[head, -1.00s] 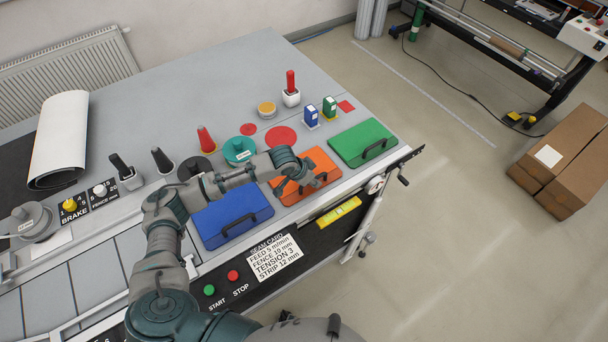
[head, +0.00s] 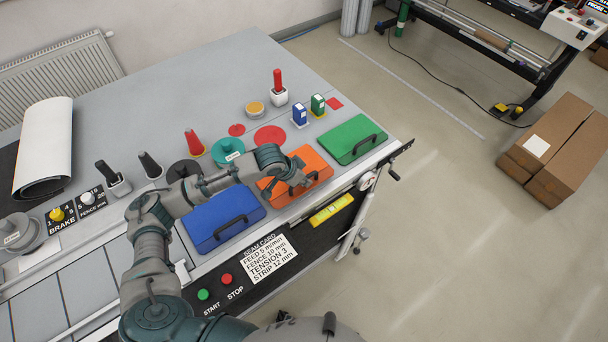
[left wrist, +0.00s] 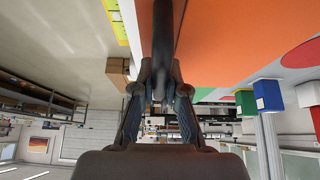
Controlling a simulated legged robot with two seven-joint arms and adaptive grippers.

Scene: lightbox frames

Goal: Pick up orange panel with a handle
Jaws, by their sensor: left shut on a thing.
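The orange panel (head: 312,163) lies on the grey bench between the blue panel (head: 215,224) and the green panel (head: 352,140). Its black handle is mostly hidden by my gripper in the head view. My left gripper (head: 301,187) reaches the panel from the left and is shut on the handle. In the left wrist view the dark handle (left wrist: 163,50) runs between the two fingers (left wrist: 160,92), with the orange surface (left wrist: 230,35) beside it. I cannot tell whether the panel is clear of the bench. My right gripper is not in view.
A yellow level (head: 331,209) and a white text card (head: 271,258) lie along the front edge. Coloured spools, a blue block (head: 299,115) and a green block (head: 317,105) stand behind the panels. Cardboard boxes (head: 555,150) stand on the floor at right.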

